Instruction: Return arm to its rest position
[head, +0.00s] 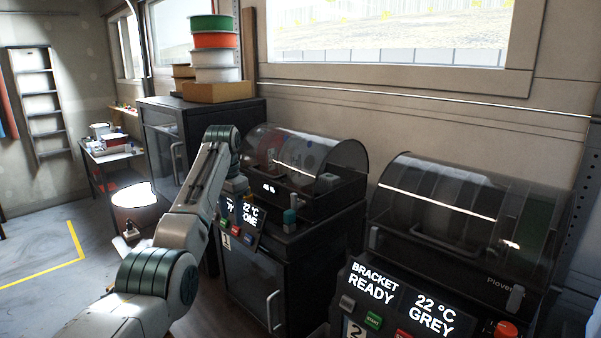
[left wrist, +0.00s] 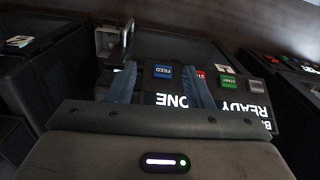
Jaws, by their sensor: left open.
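My left arm (head: 185,222) rises from the bottom left of the head view, bends at a green-banded elbow, and reaches toward the front of the left printer (head: 315,185). Its gripper is mostly hidden behind the arm there. In the left wrist view my left gripper (left wrist: 160,75) is open, with two blue-grey fingers apart and nothing seen between them but the printer panel beyond. A blue FEED button (left wrist: 163,72) and a green START button (left wrist: 228,82) show upside down on that panel. I cannot tell whether the fingers touch it. My right gripper is not in view.
The right printer (head: 460,220) has a screen (head: 395,300) reading BRACKET READY, 22 °C GREY. Stacked spools (head: 214,45) stand on a dark cabinet (head: 165,140) behind. A small table (head: 115,155) stands at the back left. Open floor (head: 40,250) lies to the left.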

